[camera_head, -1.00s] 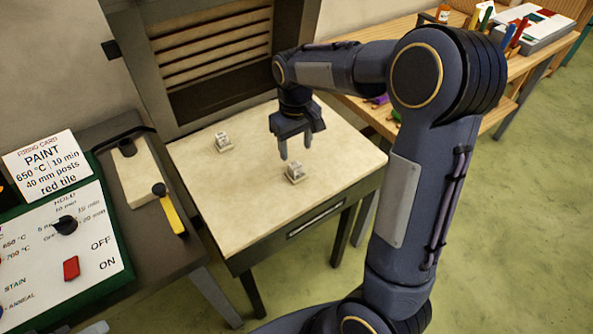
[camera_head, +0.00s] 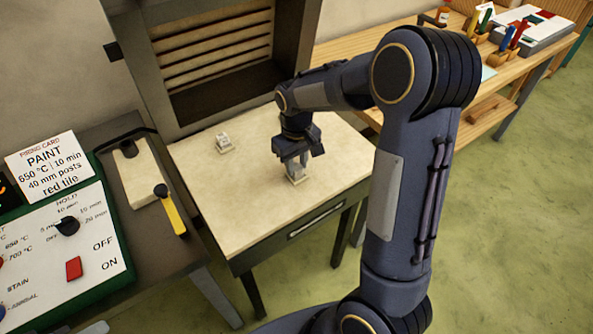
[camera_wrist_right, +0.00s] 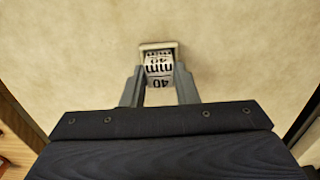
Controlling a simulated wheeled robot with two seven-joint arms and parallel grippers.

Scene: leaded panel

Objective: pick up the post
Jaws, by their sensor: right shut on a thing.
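A small pale post marked "40 mm" (camera_wrist_right: 158,67) stands on the pale table top, with a wider base at its foot. My right gripper (camera_wrist_right: 159,84) is shut on this post, one finger on each side of it. In the head view my right gripper (camera_head: 294,163) is low over the table and hides most of the post; its base (camera_head: 297,180) shows below the fingers. A second small pale post (camera_head: 223,142) stands apart on the table to the left. My left gripper is not in view.
The pale table top (camera_head: 240,195) is otherwise clear. A slatted kiln-like opening (camera_head: 222,60) stands behind it. A control panel (camera_head: 60,250) and a yellow-handled lever (camera_head: 170,212) are at left. A wooden bench (camera_head: 400,70) with tools is at the back right.

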